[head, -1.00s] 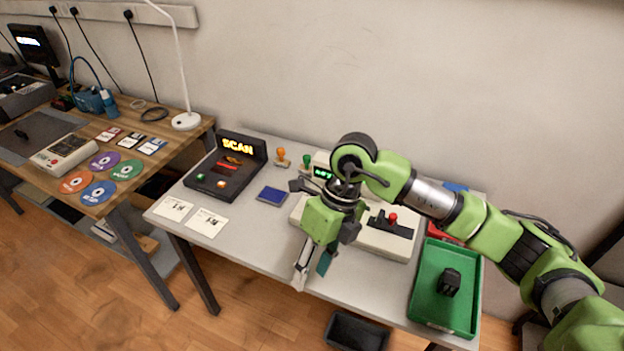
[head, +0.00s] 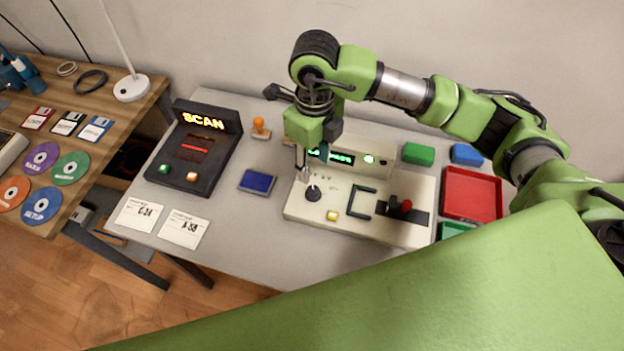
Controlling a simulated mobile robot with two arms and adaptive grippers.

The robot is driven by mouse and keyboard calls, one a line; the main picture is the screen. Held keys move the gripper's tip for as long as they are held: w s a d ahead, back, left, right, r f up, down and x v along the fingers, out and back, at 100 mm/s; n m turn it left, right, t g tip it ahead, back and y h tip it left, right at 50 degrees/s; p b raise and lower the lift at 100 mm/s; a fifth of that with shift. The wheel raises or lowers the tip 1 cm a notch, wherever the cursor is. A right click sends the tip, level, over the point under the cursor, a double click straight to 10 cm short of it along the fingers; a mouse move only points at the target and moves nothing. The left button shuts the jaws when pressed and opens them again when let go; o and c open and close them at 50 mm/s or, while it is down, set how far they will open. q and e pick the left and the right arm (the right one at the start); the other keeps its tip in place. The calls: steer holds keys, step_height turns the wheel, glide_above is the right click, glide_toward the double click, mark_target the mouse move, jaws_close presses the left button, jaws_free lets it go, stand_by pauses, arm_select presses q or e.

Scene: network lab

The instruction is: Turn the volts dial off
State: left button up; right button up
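A black dial (head: 313,193) with a pale pointer sits at the front left of a beige control panel (head: 288,207). Its lettering is too small to read. My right gripper (head: 313,167) points down just above and behind the dial, with its fingers apart and nothing seen between them. I cannot tell whether a fingertip touches the dial. A lit green display (head: 340,158) behind the gripper is partly covered by it. My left gripper is not in view.
The panel also has a yellow button (head: 332,215), a black handle (head: 361,203) and a red-knobbed lever (head: 406,205). A SCAN unit (head: 206,150) and a blue pad (head: 257,182) lie left. A red tray (head: 472,192) stands right. My green arm part covers the front right.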

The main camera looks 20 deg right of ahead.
mark_target(313, 190)
steer(key=f+p, duration=0.1)
steer(key=f, duration=0.4)
steer(key=f+p, duration=0.1)
steer(key=f, duration=0.5)
steer(key=shift+w, duration=0.2)
steer(key=shift+r, duration=0.1)
jaws_close()
